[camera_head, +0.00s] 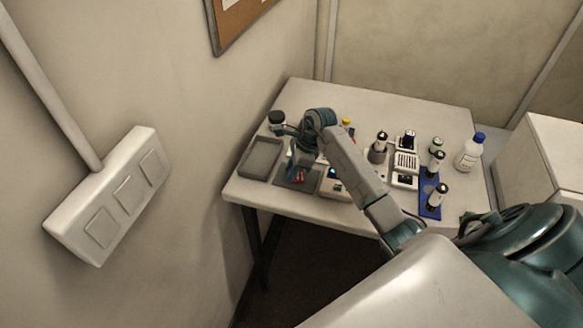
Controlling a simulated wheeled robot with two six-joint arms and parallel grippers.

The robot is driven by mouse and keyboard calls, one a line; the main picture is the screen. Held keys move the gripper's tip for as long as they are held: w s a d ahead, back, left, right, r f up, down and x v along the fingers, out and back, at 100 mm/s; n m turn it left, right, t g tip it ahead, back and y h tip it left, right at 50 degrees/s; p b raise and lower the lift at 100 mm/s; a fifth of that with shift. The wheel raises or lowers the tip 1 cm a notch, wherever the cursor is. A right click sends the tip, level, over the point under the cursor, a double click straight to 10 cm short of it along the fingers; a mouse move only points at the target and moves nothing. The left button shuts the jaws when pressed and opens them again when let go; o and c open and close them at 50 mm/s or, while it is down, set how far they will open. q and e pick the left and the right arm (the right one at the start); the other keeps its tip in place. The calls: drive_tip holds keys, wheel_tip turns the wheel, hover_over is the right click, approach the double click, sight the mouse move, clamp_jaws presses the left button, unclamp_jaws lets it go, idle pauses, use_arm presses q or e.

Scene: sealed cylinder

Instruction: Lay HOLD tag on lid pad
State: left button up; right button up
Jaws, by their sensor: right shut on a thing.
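My right gripper (297,170) points down over a dark grey mat (311,187) at the left part of the table. It is shut on a small red piece (299,177), which looks like the HOLD tag; its lettering is too small to read. The wrist and forearm hide part of this area. I cannot tell whether the tag touches the mat. Several dark-capped cylinders stand at the right, one of them (437,196) on a blue mat (428,180). I cannot make out which lid bears the pad. My left gripper is not in view.
A grey tray (247,168) lies left of the gripper, with a black-lidded jar (277,118) behind it. A white device with a screen (335,188), a white rack (405,162) and a blue-capped bottle (468,155) stand to the right. The table's back strip (380,103) is clear.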

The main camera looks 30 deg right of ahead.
drive_tip(key=shift+f, duration=0.1)
drive_tip(key=o, duration=0.5)
drive_tip(key=shift+f, duration=0.1)
drive_tip(key=o, duration=0.5)
drive_tip(key=shift+c, duration=0.2)
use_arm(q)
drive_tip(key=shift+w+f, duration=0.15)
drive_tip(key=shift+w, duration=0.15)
use_arm(e)
drive_tip(key=shift+r, duration=0.2)
drive_tip(key=shift+r, duration=0.15)
use_arm(q)
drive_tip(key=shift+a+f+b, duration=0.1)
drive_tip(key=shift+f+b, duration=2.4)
drive_tip(key=shift+b, duration=0.15)
use_arm(e)
drive_tip(key=v, duration=1.1)
drive_tip(key=shift+d+r, duration=0.2)
drive_tip(key=shift+r, duration=0.15)
drive_tip(key=shift+s, duration=0.1)
